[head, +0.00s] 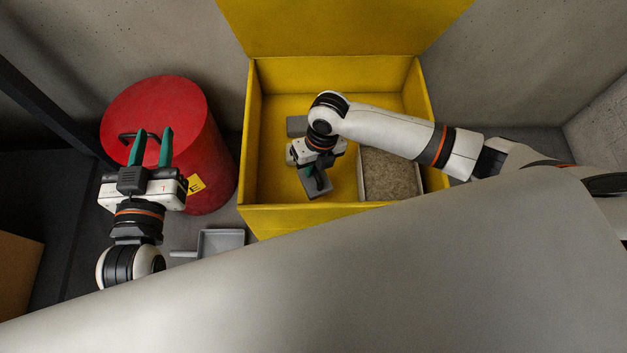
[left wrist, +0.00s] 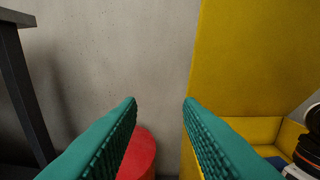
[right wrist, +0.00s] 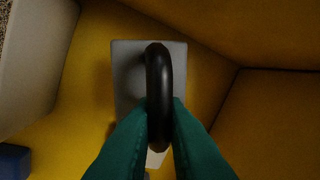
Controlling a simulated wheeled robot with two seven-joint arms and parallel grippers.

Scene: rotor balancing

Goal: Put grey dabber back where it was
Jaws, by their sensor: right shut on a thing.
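The grey dabber (head: 319,190) is a flat grey plate with a black loop handle. It is inside the yellow box (head: 347,215), near the front wall. My right gripper (head: 318,177) reaches down into the box and is shut on the handle. In the right wrist view the green fingers pinch the black handle (right wrist: 159,85) above the grey plate (right wrist: 128,70). I cannot tell whether the plate touches the box floor. My left gripper (head: 152,133) is open and empty, raised in front of the red drum; its parted fingers show in the left wrist view (left wrist: 160,103).
A tray of gritty material (head: 388,198) stands in the box's right side. A grey block (head: 297,126) lies further back in the box. The red drum (head: 205,150) stands left of the box. A grey dustpan (head: 221,241) lies on the floor in front. The raised yellow lid (head: 345,25) is behind.

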